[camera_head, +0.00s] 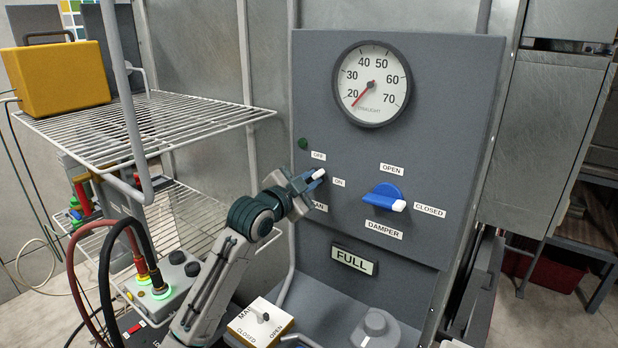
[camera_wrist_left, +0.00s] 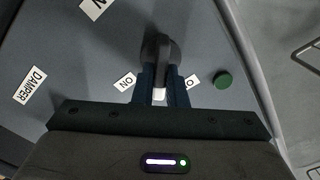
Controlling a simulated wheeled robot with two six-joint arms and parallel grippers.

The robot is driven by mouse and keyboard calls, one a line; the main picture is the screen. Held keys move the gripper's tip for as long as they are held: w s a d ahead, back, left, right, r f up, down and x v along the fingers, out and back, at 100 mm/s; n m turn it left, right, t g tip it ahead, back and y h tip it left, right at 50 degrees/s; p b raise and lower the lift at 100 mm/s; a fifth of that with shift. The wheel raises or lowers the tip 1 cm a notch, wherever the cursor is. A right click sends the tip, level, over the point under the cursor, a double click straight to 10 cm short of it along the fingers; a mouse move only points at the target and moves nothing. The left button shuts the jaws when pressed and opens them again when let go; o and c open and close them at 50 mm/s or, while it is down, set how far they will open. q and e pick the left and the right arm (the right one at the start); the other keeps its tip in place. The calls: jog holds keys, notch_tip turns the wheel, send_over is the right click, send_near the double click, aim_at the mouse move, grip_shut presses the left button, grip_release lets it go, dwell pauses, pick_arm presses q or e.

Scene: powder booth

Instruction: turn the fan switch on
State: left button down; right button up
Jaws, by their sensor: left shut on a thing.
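The fan switch (camera_head: 320,174) is a dark rotary knob with a white tip on the grey panel (camera_head: 460,120). Its OFF label (camera_head: 318,156) is above and its ON label (camera_head: 338,182) is to the right. My left gripper (camera_head: 310,182) is shut on the switch. In the left wrist view its fingers (camera_wrist_left: 164,90) sit on either side of the knob (camera_wrist_left: 160,50), whose white tip lies between the ON and OFF labels. A dark green lamp (camera_head: 303,144) is beside the switch. The FAN label is partly hidden by my gripper. My right gripper is not in view.
A blue damper knob (camera_head: 382,196) is right of the fan switch, and a draught gauge (camera_head: 372,84) is above. A wire shelf (camera_head: 150,125) with a yellow case (camera_head: 60,78) is at the left. A box with cables (camera_head: 165,290) and a white switch box (camera_head: 260,322) are below.

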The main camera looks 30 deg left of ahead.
pick_arm(q)
jog(key=m, duration=0.2)
jog(key=shift+d+f+m, duration=0.1)
jog(key=shift+m, duration=0.3)
jog(key=m, duration=0.6)
jog(key=shift+f, duration=0.25)
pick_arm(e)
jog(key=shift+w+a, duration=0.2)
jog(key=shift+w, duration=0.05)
pick_arm(q)
jog(key=shift+m, duration=0.4)
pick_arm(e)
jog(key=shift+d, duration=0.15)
pick_arm(q)
jog(key=c, duration=1.6)
grip_release()
jog(key=shift+o, duration=0.7)
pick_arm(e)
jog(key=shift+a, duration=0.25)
